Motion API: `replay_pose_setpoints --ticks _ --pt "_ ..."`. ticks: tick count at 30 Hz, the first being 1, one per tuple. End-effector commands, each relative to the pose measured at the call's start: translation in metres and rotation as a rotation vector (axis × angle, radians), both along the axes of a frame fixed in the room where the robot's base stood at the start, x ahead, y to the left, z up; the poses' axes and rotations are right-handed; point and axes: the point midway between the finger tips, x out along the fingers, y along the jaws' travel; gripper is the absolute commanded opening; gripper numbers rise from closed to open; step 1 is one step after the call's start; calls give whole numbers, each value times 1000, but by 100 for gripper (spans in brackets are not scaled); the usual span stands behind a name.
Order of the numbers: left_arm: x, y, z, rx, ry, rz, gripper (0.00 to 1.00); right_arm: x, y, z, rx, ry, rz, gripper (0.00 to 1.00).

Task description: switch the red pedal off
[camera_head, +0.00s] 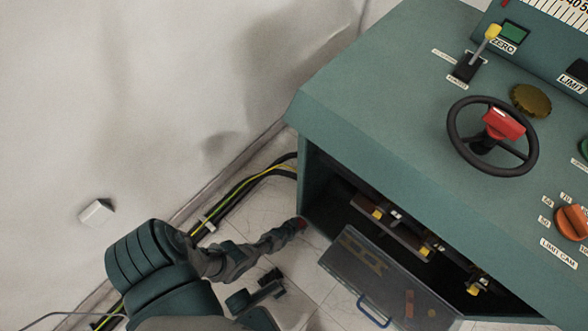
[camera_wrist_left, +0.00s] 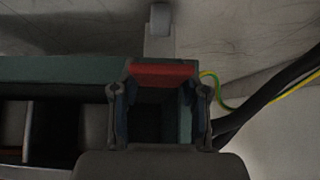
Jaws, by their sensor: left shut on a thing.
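The red pedal (camera_wrist_left: 163,75) shows in the left wrist view as a red bar between the two fingers of my left gripper (camera_wrist_left: 159,98). The fingers close in on its left and right ends. In the head view my left gripper (camera_head: 290,232) reaches to the lower left corner of the teal console. My right gripper is in neither view.
The teal console (camera_head: 375,95) has a black handwheel (camera_head: 451,140), a yellow-tipped lever (camera_head: 491,33) and an orange knob (camera_head: 572,222) on top. Its lower front is open, with a hatch panel (camera_head: 345,285) folded out. Black and yellow-green cables (camera_head: 245,187) run along the wall foot.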

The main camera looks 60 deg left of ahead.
Motion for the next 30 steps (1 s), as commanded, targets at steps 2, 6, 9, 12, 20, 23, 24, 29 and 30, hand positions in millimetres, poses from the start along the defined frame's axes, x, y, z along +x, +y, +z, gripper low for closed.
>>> replay_pose_setpoints --ticks 2,6,9,12,20,23,24,29,30 --pt "3 0 3 -6 17 1 0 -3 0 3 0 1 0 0" --pt "2 0 2 -11 41 -1 0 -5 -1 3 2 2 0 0" --pt "1 0 1 -12 48 -1 0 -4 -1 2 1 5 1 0" --pt "1 -1 0 -12 49 -1 0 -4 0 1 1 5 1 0" --pt "1 -1 0 -12 48 -1 62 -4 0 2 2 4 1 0" --pt "1 0 1 -11 47 -1 71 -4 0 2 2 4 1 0" --pt "1 0 1 -11 47 -1 71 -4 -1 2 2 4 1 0" --pt "1 0 1 -10 46 -1 71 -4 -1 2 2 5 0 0" --pt "1 0 1 -10 46 -1 71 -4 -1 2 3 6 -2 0"
